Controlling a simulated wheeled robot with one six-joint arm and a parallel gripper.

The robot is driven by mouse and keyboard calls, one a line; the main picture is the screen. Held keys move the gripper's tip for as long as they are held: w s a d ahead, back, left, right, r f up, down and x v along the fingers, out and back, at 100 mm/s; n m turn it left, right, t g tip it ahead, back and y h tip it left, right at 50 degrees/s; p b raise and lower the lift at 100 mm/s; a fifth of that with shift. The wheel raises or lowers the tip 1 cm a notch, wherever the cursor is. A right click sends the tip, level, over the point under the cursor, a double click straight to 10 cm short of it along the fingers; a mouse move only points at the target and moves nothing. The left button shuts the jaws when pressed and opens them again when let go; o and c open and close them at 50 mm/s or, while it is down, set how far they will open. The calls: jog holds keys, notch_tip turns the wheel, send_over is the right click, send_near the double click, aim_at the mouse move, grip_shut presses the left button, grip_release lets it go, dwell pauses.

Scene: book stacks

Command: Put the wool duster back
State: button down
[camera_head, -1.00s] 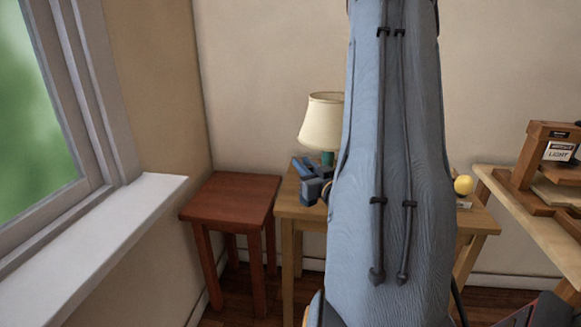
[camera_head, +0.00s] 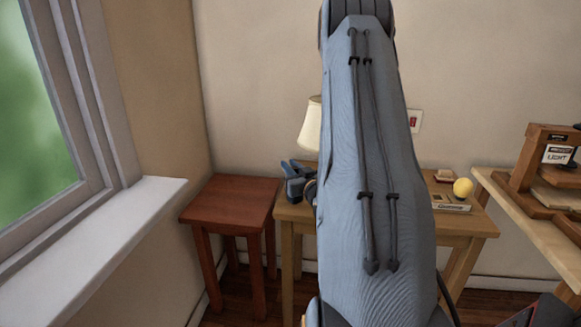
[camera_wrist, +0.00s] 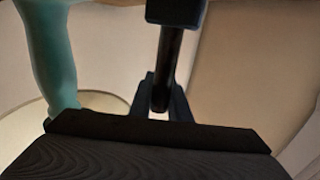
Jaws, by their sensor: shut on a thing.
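My gripper (camera_wrist: 160,103) is shut on a thin dark rod (camera_wrist: 167,62) in the wrist view. The rod looks like a handle, perhaps the wool duster's; no woolly head shows, so I cannot be sure. In the head view my gripper (camera_head: 296,178) shows in part as blue-grey pieces left of my arm, over the left end of the light wooden table (camera_head: 296,214). My arm hides what it holds there and the middle of the table.
The lamp's cream shade (camera_head: 311,125) is close behind my gripper, partly hidden. Its teal stem (camera_wrist: 52,50) is near in the wrist view. A red-brown stool (camera_head: 232,198) is left. A yellow ball (camera_head: 463,187) lies right. A wooden rack (camera_head: 535,155) stands farther right.

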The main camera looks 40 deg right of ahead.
jog(key=shift+f, duration=0.1)
jog(key=c, duration=1.7)
grip_release()
jog(key=shift+o, duration=0.2)
